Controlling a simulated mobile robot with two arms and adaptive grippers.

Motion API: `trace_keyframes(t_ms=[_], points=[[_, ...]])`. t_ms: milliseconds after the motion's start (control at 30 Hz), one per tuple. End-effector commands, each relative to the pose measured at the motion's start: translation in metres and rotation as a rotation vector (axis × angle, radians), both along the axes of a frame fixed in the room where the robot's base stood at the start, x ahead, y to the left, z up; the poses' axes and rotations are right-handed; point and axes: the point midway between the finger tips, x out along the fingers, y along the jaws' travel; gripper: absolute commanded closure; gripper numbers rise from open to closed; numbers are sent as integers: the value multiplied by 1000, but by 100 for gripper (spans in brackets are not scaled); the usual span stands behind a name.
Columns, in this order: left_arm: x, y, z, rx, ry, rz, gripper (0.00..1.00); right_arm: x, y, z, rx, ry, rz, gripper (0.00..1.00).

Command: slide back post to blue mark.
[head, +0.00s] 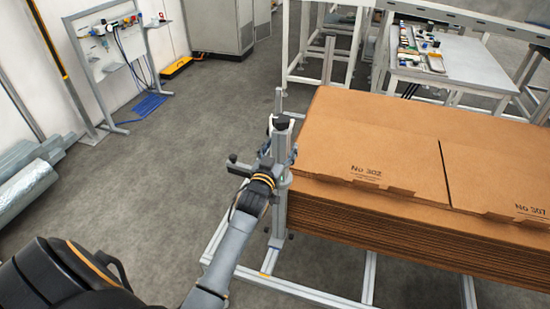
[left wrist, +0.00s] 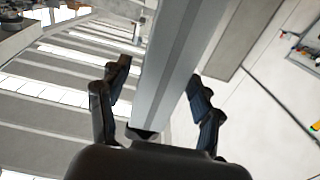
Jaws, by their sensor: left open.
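A grey metal post (head: 277,208) stands upright at the left end of the cardboard stack, on a low rail frame (head: 245,273). My left gripper (head: 279,160) is at this post, partly hidden by the arm and the post. In the left wrist view, the post (left wrist: 176,65) runs between the fingers of my open left gripper (left wrist: 158,72), one finger on each side. I cannot tell whether either finger touches it. Another grey post (head: 328,60) stands behind the stack. I cannot make out a blue mark on the rails. My right gripper is not in view.
The stack of flat brown cardboard (head: 395,150) fills the right side, close beside the post. A white table (head: 450,62) with small parts stands behind it. A blue mat (head: 150,106) lies by a stand at the back left. The grey floor on the left is mostly clear.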

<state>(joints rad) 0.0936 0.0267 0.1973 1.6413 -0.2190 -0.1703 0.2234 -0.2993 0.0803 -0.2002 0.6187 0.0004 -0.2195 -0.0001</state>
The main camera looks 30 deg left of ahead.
Motion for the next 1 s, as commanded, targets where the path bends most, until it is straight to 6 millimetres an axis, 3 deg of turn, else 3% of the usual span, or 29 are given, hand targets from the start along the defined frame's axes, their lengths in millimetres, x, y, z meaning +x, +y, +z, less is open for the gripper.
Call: trace_keyframes(t_ms=[300, 500, 700, 1000], points=[[-63, -15, -3, -2, 6, 0, 35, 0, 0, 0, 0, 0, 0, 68], [-94, -23, -3, -2, 5, 0, 35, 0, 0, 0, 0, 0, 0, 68], [-106, -25, -2, -1, 4, 0, 35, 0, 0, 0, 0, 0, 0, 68], [-106, -26, -2, -1, 4, 0, 35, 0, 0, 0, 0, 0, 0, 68]])
